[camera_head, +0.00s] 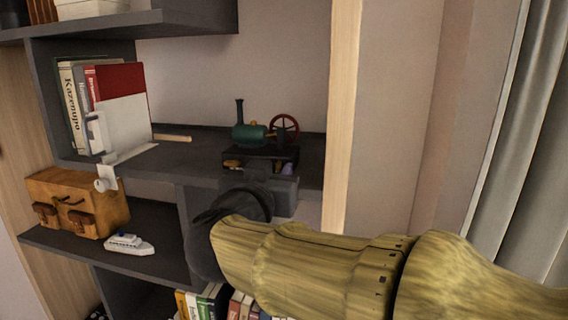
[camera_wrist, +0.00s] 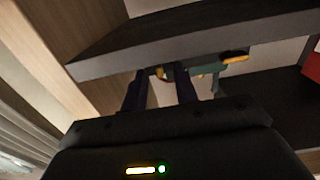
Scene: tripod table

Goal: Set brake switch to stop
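A small model steam engine (camera_head: 252,133) with a green boiler, a dark chimney and a red spoked wheel (camera_head: 284,128) stands on the dark middle shelf. My gripper (camera_head: 270,168) is in front of its base. In the wrist view my gripper (camera_wrist: 160,88) has its two dark fingers apart, with a small yellow-orange part (camera_wrist: 162,72) showing in the gap. I cannot tell whether the fingers touch it. A greenish part (camera_wrist: 206,70) and a yellow-orange piece (camera_wrist: 235,57) show beside the fingers. No stop marking is readable, and I cannot tell which part is the brake switch.
The dark shelf (camera_head: 185,158) runs below the engine. A brown case (camera_head: 78,203) and toy boat (camera_head: 130,244) sit lower. A wooden side panel (camera_head: 342,110) is close at right.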

